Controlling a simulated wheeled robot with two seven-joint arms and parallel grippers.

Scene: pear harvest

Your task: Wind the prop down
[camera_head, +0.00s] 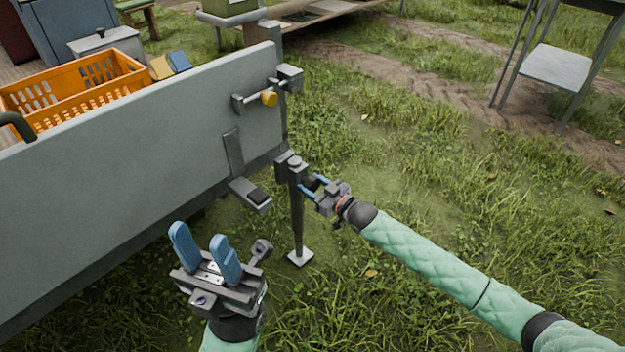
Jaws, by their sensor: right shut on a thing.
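The prop (297,210) is a dark upright post at the near right corner of the grey trailer (120,170). Its square foot plate (300,258) is down at the grass; I cannot tell whether it touches the ground. My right gripper (311,186) is at the right side of the prop's head. Its blue fingers are shut on a small dark part there, which looks like the prop's crank handle (312,181) and is mostly hidden. My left gripper (205,250) is open and empty, in front of the trailer's side and left of the prop.
An orange crate (75,92) sits on the trailer bed. A metal stand (556,67) is at the back right. Grass right of the prop is open.

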